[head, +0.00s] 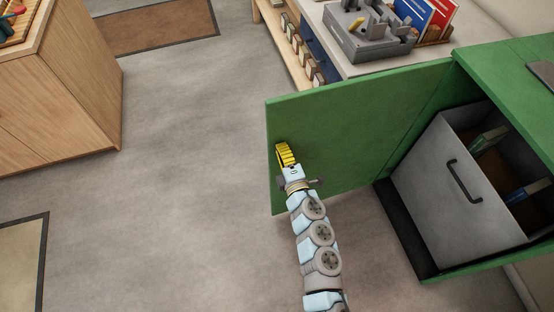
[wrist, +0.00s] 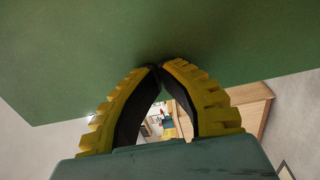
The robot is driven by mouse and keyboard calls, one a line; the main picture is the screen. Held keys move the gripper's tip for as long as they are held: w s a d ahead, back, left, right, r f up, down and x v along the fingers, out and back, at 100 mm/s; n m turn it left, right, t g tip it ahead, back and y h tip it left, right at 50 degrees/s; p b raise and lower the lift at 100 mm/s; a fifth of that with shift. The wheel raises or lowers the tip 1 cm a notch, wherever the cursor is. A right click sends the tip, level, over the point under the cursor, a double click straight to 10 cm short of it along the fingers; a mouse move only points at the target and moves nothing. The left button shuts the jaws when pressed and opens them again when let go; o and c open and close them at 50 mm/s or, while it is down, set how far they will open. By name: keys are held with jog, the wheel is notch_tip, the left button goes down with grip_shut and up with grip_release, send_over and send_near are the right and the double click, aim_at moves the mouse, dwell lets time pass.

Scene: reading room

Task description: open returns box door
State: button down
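The green returns box (head: 480,65) is at the right of the head view, with its green door (head: 360,125) swung wide open to the left. In the wrist view the door (wrist: 70,60) fills the upper part. My gripper (head: 281,148) is at the door's inner face near its free edge. In the wrist view the tips of its yellow fingers (wrist: 158,67) meet, with nothing seen between them. They are at or very near the door face; contact is unclear. Inside the box is a grey bin (head: 425,190) with a dark handle (head: 463,181).
Books (head: 486,139) are in the bin. A low shelf (head: 300,45) and a counter with a grey holder (head: 372,40) stand behind the door. A wooden cabinet (head: 75,95) is at the left. The grey floor (head: 190,170) left of the door is clear.

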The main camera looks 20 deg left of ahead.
jog(key=shift+w+a, duration=0.2)
dwell(0.3)
jog(key=p+v, duration=0.3)
jog(key=v, duration=1.1)
jog(key=shift+s, duration=0.15)
jog(key=shift+a, duration=0.1)
